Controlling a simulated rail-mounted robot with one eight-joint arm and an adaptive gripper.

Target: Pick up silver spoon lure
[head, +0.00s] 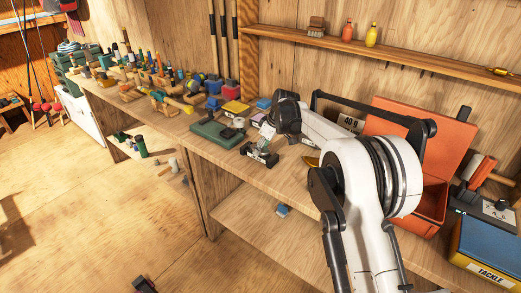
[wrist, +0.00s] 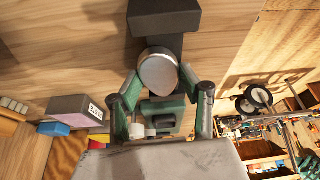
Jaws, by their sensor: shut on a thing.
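The silver spoon lure (wrist: 158,72) shows in the wrist view as a smooth, pale oval between the fingertips. My gripper (wrist: 160,76) is shut on it, with one green-grey finger at each side. A dark block (wrist: 165,20) lies just beyond the lure in that view; I cannot tell whether they touch. In the head view, my gripper (head: 267,138) is low over the front of the workbench, close to a dark block (head: 259,155).
A green flat case (head: 207,137) lies left of my gripper on the bench (head: 300,181). Several colourful items crowd the bench's far left. An orange open box (head: 428,140) and a blue tackle box (head: 490,247) stand at the right. A shelf (head: 390,52) runs along the wall.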

